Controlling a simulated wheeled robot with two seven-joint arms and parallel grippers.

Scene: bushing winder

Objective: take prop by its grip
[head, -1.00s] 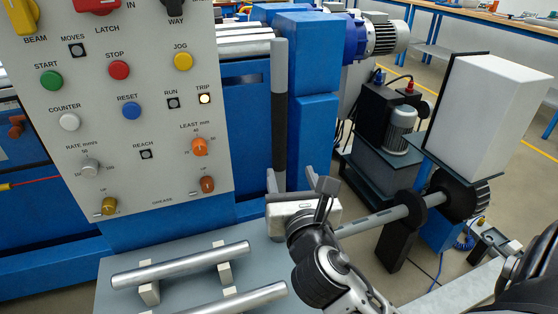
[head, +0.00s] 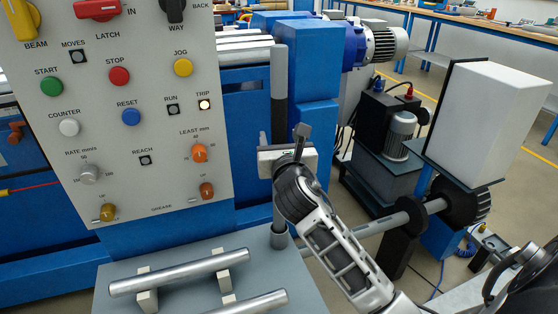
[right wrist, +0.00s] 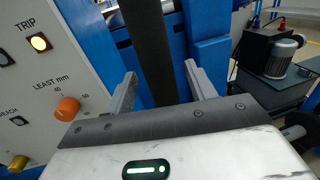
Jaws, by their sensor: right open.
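The prop (head: 279,99) is an upright rod in front of the blue machine, with a long dark grip and a lighter grey lower part that ends in a collar on the grey bench plate. My right gripper (head: 281,140) is open at the lower part of the dark grip, with one finger to each side of it in the picture. In the right wrist view, the dark grip (right wrist: 153,55) rises between the two open fingers (right wrist: 158,80), with gaps on both sides. My gripper's body hides part of the rod. My left gripper is not in view.
A control panel (head: 125,150) with buttons and knobs stands close on the left. Metal bars (head: 180,272) lie on small supports on the bench plate. To the right are a horizontal shaft (head: 378,221), a white box (head: 487,115) and a motor unit (head: 398,135).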

